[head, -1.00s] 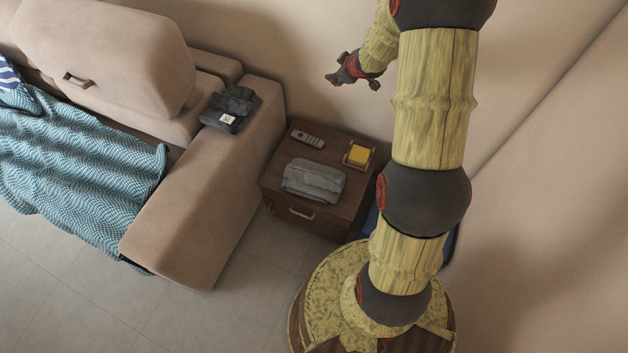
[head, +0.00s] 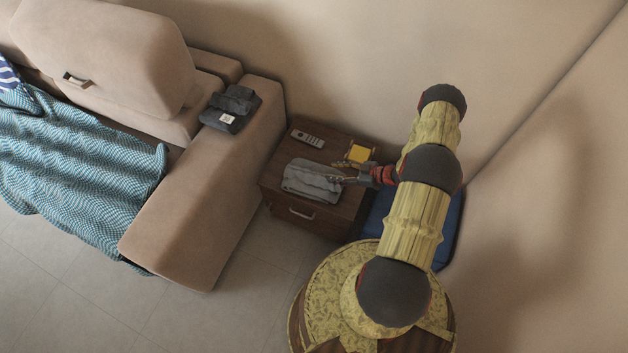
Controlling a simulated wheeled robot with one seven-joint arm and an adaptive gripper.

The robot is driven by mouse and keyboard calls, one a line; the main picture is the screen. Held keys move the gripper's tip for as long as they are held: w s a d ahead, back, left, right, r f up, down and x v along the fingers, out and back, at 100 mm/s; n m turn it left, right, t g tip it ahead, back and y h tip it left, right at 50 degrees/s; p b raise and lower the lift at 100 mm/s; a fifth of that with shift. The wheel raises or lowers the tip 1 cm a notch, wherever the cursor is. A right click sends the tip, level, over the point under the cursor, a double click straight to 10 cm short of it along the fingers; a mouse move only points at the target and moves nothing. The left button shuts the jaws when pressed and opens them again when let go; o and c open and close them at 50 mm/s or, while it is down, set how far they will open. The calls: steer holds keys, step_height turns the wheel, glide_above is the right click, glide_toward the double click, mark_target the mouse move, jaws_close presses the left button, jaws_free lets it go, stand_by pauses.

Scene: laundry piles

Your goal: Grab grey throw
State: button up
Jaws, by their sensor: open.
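The grey throw (head: 306,180) is a folded light-grey cloth lying on top of a dark wooden nightstand (head: 331,212). My gripper (head: 338,179) is open at the throw's right edge in the head view. Its fingers overlap that edge in the picture. I cannot tell whether they touch the cloth or hover just above it.
A remote (head: 308,138) and a yellow item in a small holder (head: 359,152) share the nightstand. Dark folded clothes (head: 231,108) lie on the sofa's arm (head: 205,190). A teal patterned blanket (head: 75,165) drapes over the sofa. A blue item (head: 450,232) is at right.

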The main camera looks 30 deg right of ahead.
mark_target(315, 174)
steer(key=shift+a+f, duration=0.25)
steer(key=shift+a, duration=0.1)
steer(key=shift+b+x, duration=0.4)
steer(key=shift+x, duration=0.8)
steer(key=w+a+f+b, duration=0.1)
steer(key=w+a+f, duration=0.1)
steer(key=shift+a+f+b, duration=0.3)
steer(key=shift+b, duration=0.1)
steer(key=shift+w+a+f, duration=0.1)
steer(key=shift+w+a, duration=0.2)
steer(key=shift+w, duration=0.05)
steer(key=shift+c, duration=1.3)
jaws_close()
